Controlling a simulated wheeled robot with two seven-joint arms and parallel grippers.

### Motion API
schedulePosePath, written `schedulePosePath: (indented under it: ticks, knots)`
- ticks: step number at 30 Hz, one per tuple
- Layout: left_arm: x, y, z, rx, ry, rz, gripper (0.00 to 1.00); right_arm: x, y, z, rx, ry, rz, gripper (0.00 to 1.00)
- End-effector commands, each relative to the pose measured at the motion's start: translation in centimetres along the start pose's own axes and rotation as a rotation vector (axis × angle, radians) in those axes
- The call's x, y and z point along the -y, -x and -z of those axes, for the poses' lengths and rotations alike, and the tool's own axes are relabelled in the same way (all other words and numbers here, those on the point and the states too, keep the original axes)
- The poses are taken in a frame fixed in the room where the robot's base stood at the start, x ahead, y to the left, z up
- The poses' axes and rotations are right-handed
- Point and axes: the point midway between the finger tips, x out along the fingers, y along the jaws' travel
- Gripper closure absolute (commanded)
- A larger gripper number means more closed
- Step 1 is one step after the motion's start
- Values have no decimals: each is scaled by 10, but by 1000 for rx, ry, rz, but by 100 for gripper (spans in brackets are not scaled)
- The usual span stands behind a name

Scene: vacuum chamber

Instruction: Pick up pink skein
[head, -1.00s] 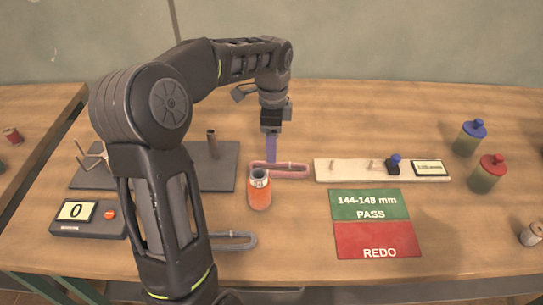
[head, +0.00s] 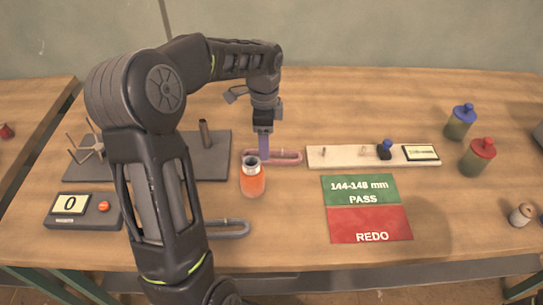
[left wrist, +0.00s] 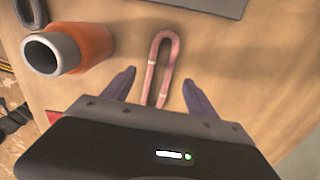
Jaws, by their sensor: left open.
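The pink skein (head: 285,157) is a long closed loop lying flat on the wooden table, behind the orange bottle and left of the pale measuring board. It also shows in the left wrist view (left wrist: 164,50), where its near end runs between my fingers. My left gripper (head: 263,146) points down at the skein's left end. In the left wrist view my left gripper (left wrist: 158,88) is open, with one purple finger on each side of the skein and a gap to both. The left end of the skein is partly hidden by the fingers in the head view. My right gripper is not seen.
The orange bottle (head: 252,182) with a grey neck stands close in front of the skein. A grey skein (head: 228,229) lies nearer the front edge. The measuring board (head: 345,156) is to the right, with the green and red mat (head: 366,222) before it. A dark plate (head: 215,165) lies left.

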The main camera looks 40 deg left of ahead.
Motion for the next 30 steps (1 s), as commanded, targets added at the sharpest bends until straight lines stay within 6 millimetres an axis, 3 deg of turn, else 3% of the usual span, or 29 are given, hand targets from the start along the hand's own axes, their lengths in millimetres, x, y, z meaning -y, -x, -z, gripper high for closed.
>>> schedulePosePath:
  ticks: [9, 27, 30]
  knots:
    - [-1, -41, 0, 0, 1, -2, 33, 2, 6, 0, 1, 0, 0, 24]
    - [0, -42, 0, 0, 1, 0, 33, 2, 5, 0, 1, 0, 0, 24]
    - [0, -42, 0, 0, 1, 0, 39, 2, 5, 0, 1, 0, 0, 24]
